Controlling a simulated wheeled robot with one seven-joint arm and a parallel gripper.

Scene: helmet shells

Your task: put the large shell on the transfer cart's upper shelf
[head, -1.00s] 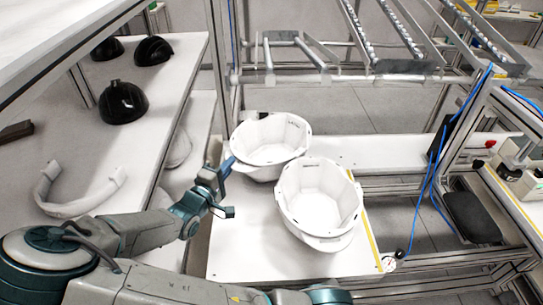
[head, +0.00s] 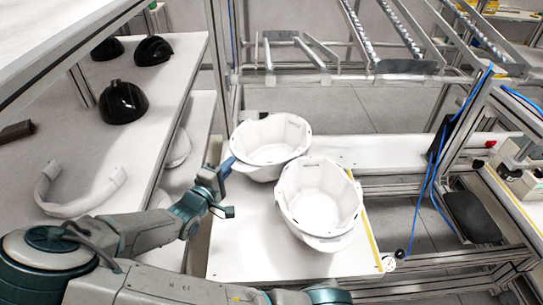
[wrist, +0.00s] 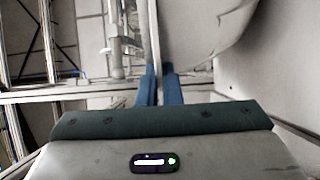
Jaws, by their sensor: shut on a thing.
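Two white helmet shells sit open side up on a white board (head: 245,245) with a yellow edge strip. The back shell (head: 270,155) is at the board's far left; the front shell (head: 322,200) is nearer and to its right, overlapping it in the picture. I cannot tell for sure which is the large shell. My gripper (head: 230,163) is at the back shell's left rim, shut on its wall. In the wrist view, the blue fingers (wrist: 159,85) close on a thin pale wall (wrist: 180,35). I cannot clearly make out which surface is the cart's upper shelf.
A white shelf on the left holds several black shells (head: 122,102) and a white curved part (head: 75,195). A metal frame with rails (head: 300,50) stands behind. Blue cables (head: 432,185) hang at the right. The board's near-left part is clear.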

